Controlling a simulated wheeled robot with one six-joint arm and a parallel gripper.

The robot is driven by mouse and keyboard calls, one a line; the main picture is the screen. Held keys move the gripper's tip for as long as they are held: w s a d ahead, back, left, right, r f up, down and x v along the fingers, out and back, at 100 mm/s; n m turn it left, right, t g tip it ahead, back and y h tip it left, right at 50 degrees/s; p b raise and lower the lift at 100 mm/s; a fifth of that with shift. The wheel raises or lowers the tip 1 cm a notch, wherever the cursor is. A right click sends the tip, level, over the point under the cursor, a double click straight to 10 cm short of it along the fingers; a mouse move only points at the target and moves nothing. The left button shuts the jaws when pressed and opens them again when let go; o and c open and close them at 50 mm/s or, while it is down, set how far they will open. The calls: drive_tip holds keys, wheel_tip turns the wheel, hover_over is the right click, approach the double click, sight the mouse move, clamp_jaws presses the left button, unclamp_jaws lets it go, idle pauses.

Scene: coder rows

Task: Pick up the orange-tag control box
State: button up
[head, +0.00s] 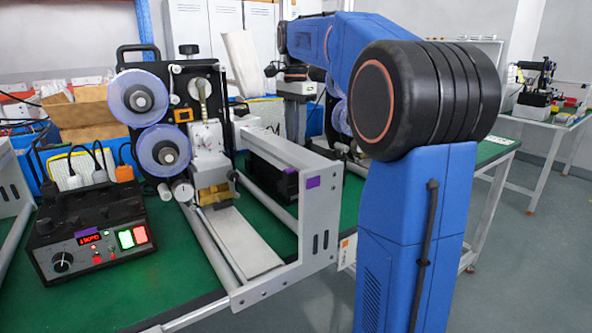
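A black control box (92,240) stands on the green table at the front left. It has a knob, a red display and green and red buttons. The small tag on its front looks purple, not orange. I see no control box with a clear orange tag. A second dark box (275,182) sits behind the grey rail and is partly hidden, and I cannot tell what it is. My gripper (297,88) is at the upper middle, above the far part of the table and well away from the near control box.
Plugs and cables stand behind the control box. My blue arm hides the table's right part. Another table (548,118) is at the far right.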

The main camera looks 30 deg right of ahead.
drive_tip(key=shift+f, duration=0.65)
drive_tip(key=shift+f, duration=0.2)
idle(0.3)
drive_tip(key=shift+c, duration=0.4)
clamp_jaws()
idle(1.0)
